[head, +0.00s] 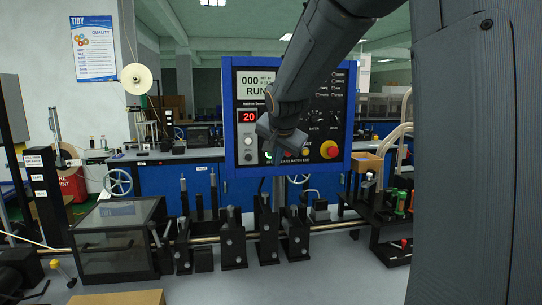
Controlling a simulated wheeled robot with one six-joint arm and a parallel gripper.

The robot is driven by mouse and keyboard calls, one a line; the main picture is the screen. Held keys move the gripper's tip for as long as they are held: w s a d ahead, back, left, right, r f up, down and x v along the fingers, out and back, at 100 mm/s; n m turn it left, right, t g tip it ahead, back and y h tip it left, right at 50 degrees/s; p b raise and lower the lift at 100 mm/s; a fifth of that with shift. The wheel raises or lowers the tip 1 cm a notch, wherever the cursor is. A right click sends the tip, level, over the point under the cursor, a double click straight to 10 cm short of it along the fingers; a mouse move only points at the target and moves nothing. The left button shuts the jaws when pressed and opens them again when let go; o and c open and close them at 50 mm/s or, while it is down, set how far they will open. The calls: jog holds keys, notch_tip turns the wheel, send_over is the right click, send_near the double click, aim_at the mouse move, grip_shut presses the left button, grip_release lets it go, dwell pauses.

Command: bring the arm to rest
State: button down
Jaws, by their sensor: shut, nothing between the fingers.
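My arm (315,62) comes in from the upper right and hangs down in front of the blue-framed control panel (231,175). My gripper (276,135) is at the arm's lower end, dark, over the panel's lower left part, and it looks shut with nothing held. A green-lit button (268,157) and a red mushroom button (329,149) show just below and to the right of it. I cannot tell whether the gripper touches the panel.
A dark clear-sided box (118,240) stands at the lower left. A row of black rollers and brackets (233,240) lines a rail below the panel. A black stand with coloured parts (395,205) is at the right. A pale reel (136,79) stands at the back left.

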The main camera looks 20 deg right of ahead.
jog(key=s+a+f+n+g+y, duration=0.1)
jog(key=s+a+f+n+g, duration=0.2)
jog(key=s+f, duration=1)
jog(key=s+a+f+n+g+y, duration=0.1)
jog(key=s+a+f+n+g, duration=0.3)
jog(key=s, duration=1.1)
jog(key=a+f+n, duration=0.3)
jog(key=a+f, duration=0.3)
jog(key=f, duration=0.2)
jog(key=shift+s+a+f+n+y, duration=0.15)
jog(key=shift+s+f+n+y, duration=0.15)
jog(key=shift+f+n, duration=0.1)
